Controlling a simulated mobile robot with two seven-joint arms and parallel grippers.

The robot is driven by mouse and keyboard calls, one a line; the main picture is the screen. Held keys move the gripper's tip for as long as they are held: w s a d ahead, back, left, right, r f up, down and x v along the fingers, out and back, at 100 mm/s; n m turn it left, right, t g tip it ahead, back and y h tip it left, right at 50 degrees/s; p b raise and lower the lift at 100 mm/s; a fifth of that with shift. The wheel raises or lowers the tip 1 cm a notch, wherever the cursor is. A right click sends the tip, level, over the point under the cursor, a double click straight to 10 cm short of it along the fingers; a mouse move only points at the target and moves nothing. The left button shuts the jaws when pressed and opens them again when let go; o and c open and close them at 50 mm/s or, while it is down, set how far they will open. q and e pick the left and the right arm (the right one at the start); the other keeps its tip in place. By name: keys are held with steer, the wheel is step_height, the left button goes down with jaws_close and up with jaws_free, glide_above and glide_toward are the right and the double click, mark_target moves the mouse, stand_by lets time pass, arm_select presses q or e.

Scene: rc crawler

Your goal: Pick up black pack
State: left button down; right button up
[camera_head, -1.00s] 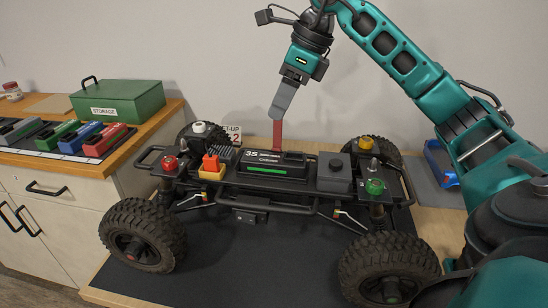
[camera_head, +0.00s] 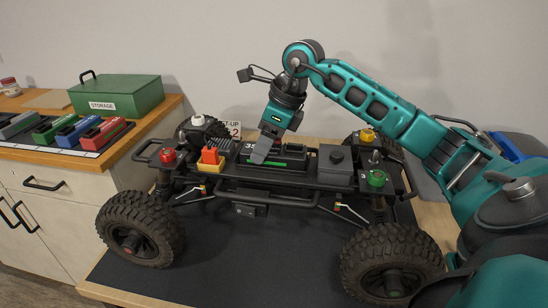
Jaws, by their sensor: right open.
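The black pack (camera_head: 292,157), with a "3S" label and a green stripe, sits in the middle of the crawler's chassis (camera_head: 225,186). My right gripper (camera_head: 259,156) comes down from above at the left part of the pack and covers much of its label. Its jaws are open. One grey finger shows in front of the pack; the other finger is hidden. I cannot tell whether the finger touches the pack. My left gripper is not in view.
An orange block (camera_head: 211,158) and a dark grey box (camera_head: 335,164) flank the pack on the chassis. Red (camera_head: 168,156) and green (camera_head: 376,178) knobs stand at the ends. Coloured packs, including a red one (camera_head: 103,132), lie by a green storage box (camera_head: 117,97).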

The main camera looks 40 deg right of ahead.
steer(key=c, duration=0.9)
steer(key=shift+c, duration=0.2)
